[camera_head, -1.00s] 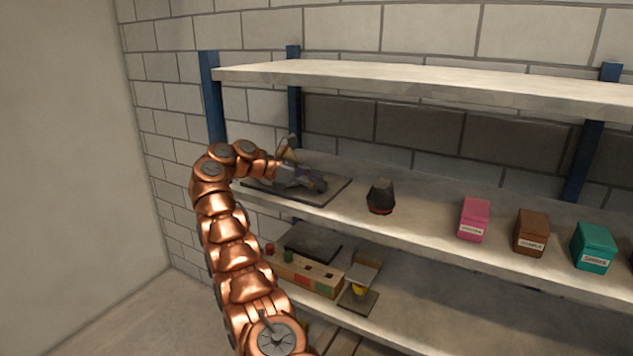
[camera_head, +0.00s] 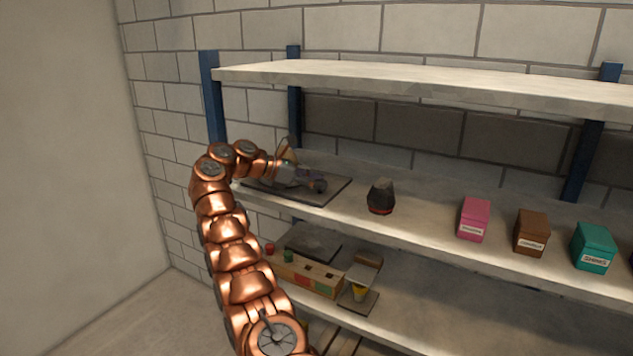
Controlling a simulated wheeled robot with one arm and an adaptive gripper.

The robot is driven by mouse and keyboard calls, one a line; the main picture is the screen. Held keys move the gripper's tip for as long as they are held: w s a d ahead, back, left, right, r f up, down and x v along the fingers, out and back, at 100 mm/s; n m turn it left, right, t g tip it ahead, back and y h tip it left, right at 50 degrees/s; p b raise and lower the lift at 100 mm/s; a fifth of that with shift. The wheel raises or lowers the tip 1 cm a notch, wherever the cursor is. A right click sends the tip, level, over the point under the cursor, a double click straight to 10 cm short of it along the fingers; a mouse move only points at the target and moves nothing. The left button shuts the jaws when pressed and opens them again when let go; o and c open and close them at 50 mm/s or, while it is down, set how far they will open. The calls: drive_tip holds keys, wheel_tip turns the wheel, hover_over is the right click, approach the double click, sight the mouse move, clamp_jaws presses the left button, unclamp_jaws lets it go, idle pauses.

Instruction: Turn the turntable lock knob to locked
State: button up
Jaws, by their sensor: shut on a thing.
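My copper arm reaches up to the left end of the middle shelf. My gripper (camera_head: 312,184) is there, low over a dark flat board (camera_head: 335,189) that lies on the shelf. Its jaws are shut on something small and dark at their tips. I cannot make out whether this is the lock knob, because the fingers hide it. A tan, upright piece (camera_head: 289,152) stands just behind the gripper. The turntable cannot be told apart from the board and gripper at this size.
A dark, tapered object with a reddish base (camera_head: 381,197) stands right of the board. Pink (camera_head: 474,219), brown (camera_head: 531,233) and teal (camera_head: 594,246) boxes stand farther right. The upper shelf (camera_head: 430,85) overhangs. A wooden block box (camera_head: 305,275) sits on the lower shelf.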

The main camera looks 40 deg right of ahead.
drive_tip(key=o, duration=1.1)
drive_tip(key=shift+o, duration=0.2)
